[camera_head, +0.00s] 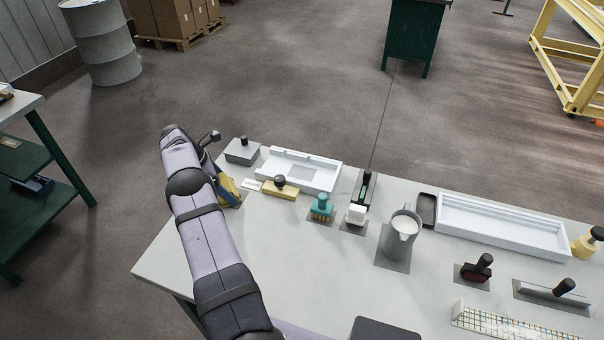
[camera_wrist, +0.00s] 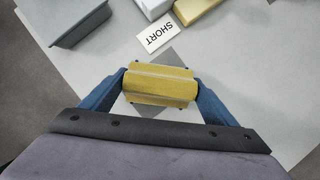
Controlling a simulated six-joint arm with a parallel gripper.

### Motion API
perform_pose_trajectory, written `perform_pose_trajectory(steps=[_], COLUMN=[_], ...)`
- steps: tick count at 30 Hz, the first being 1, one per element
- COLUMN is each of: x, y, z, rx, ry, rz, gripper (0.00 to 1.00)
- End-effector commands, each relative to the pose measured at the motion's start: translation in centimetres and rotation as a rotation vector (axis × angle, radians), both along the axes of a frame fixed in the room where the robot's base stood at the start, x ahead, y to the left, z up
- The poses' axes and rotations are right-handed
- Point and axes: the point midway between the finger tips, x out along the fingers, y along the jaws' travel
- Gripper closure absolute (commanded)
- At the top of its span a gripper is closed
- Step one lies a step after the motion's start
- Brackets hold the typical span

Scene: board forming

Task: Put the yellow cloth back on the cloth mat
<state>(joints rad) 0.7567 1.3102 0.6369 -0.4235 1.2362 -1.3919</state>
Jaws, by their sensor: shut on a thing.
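The yellow cloth (camera_wrist: 160,85) is a folded, ridged bundle between the two blue fingers of my gripper (camera_wrist: 160,88) in the wrist view. My gripper is shut on it from both sides. In the head view the cloth (camera_head: 228,190) shows partly behind my arm at the table's left end. A grey mat (camera_wrist: 176,58) shows beneath and around the cloth in the wrist view, its corners sticking out. The cloth covers the mat's middle, and I cannot tell whether it touches the mat.
A grey block (camera_head: 242,151), a white tray (camera_head: 325,178) and a yellow-based tool (camera_head: 281,190) stand close by. A teal brush (camera_head: 321,207) and a jug (camera_head: 401,237) stand further right. The table's left front is clear.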

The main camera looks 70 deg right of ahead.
Motion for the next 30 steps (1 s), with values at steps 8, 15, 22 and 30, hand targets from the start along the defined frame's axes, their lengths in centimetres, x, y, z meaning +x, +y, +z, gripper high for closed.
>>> perform_pose_trajectory(steps=[8, 15, 22, 30], x=[0.0, 0.0, 0.0, 0.4], y=[0.0, 0.0, 0.0, 0.3], z=[-0.3, -0.7, -0.6, 0.3], rx=[0.0, 0.0, 0.0, -0.002], ry=[0.0, 0.0, 0.0, -0.002], rz=[0.0, 0.0, 0.0, 0.001], gripper=[0.41, 0.41, 0.0, 0.0])
